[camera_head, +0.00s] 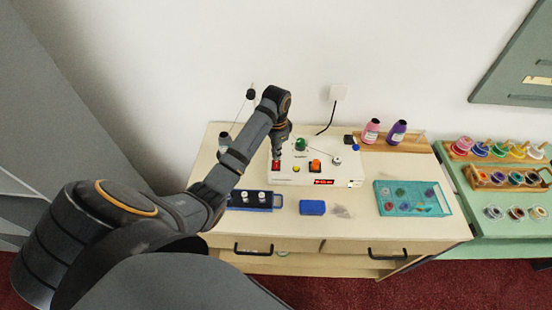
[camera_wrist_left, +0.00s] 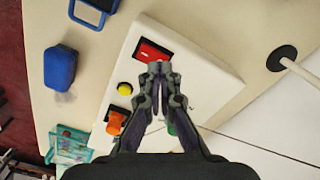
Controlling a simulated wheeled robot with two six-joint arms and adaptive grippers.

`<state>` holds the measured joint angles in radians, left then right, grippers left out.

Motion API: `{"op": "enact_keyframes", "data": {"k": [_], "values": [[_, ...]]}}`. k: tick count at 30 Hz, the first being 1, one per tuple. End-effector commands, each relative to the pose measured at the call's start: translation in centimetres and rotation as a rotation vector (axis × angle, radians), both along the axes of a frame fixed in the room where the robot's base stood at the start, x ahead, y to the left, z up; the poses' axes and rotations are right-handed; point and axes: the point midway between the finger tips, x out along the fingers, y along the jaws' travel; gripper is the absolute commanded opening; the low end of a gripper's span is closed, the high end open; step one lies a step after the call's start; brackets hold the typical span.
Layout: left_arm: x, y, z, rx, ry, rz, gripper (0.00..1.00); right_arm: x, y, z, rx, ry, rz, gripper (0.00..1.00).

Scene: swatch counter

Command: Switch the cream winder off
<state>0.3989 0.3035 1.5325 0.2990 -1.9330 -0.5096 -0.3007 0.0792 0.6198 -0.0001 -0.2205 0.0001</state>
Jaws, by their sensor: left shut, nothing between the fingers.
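The cream winder (camera_head: 335,168) is a pale box at the back of the counter, with a red display (camera_head: 323,182) on its front. A red rectangular switch (camera_wrist_left: 153,50), a yellow button (camera_wrist_left: 124,88) and an orange knob (camera_wrist_left: 116,122) sit in a row on its top. A green spool (camera_head: 301,145) is behind them, mostly hidden by my fingers in the wrist view. My left gripper (camera_wrist_left: 160,67) is shut and empty, its tips over the near edge of the red switch; I cannot tell if they touch. It also shows in the head view (camera_head: 277,152). My right gripper is not in view.
A blue block (camera_head: 312,207) and a blue rack (camera_head: 275,205) with white-topped pieces lie in front of the winder. A teal tray (camera_head: 445,205) is to the right. Pink (camera_head: 371,131) and purple (camera_head: 397,132) bottles stand behind. A black cord runs to a wall socket (camera_head: 338,92).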

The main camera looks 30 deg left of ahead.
Motion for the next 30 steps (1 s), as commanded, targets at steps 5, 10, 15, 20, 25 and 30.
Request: {"op": "enact_keyframes", "data": {"k": [5, 10, 15, 20, 25, 30], "values": [[0.0, 0.01, 0.0, 0.0, 0.0, 0.0, 0.0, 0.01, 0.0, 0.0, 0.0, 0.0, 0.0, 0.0], [0.0, 0.01, 0.0, 0.0, 0.0, 0.0, 0.0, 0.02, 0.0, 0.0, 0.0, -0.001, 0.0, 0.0], [-0.01, 0.0, -0.15, 0.0, 0.0, 0.0, 0.0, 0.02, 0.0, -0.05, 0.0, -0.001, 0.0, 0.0], [-0.01, 0.0, -0.4, 0.0, 0.001, 0.0, 0.0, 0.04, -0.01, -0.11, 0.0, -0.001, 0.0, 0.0], [-0.01, 0.0, -0.66, 0.0, 0.001, 0.0, 0.0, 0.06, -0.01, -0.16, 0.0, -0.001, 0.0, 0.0], [-0.01, 0.0, -0.92, 0.0, 0.001, 0.0, 0.0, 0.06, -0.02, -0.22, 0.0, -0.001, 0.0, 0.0]]}}
